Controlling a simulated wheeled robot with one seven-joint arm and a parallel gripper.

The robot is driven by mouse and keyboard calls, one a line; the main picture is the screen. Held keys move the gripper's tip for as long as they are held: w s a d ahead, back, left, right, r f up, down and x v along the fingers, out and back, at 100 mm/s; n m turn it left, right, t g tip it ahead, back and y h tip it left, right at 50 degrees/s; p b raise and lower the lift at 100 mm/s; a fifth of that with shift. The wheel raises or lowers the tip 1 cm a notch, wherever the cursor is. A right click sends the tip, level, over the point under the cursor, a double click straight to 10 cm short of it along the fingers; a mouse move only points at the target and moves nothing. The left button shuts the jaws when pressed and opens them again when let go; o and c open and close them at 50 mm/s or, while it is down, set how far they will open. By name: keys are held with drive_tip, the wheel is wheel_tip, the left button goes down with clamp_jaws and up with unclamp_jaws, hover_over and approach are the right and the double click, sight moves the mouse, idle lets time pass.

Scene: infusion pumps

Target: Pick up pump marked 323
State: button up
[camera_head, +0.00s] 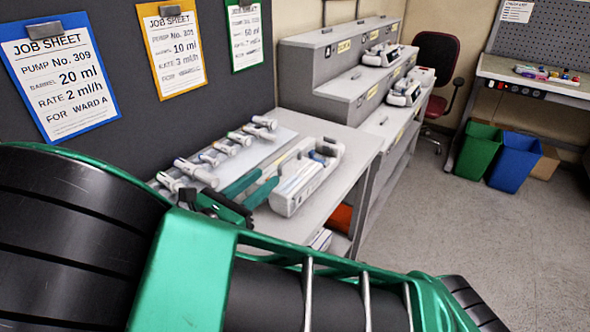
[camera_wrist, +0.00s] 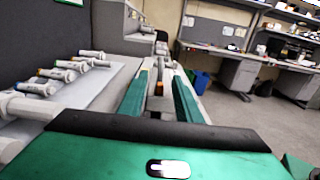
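A white and grey infusion pump (camera_head: 308,188) with a dark part at its far end lies on the near bench, in the head view. I cannot read a number on it. My gripper (camera_head: 267,177) reaches in from the left, with two teal fingers low over the bench beside the pump's left side. In the wrist view the fingers (camera_wrist: 160,75) stand apart, with pale and dark parts showing between them. I cannot tell whether the fingers touch the pump. More pumps (camera_head: 382,54) (camera_head: 404,92) stand on the grey shelving farther back.
Several syringes (camera_head: 197,172) lie in a row on the near bench (camera_head: 345,137), left of the pump. Job sheets (camera_head: 62,80) hang on the dark panel. Green (camera_head: 478,147) and blue (camera_head: 514,162) bins stand at the right. The floor between is clear.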

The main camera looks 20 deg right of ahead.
sight(280, 164)
drive_tip(key=x, duration=1)
drive_tip(key=shift+d+r, duration=0.2)
drive_tip(key=shift+d, duration=0.1)
clamp_jaws()
drive_tip(key=shift+w, duration=0.1)
idle(1.0)
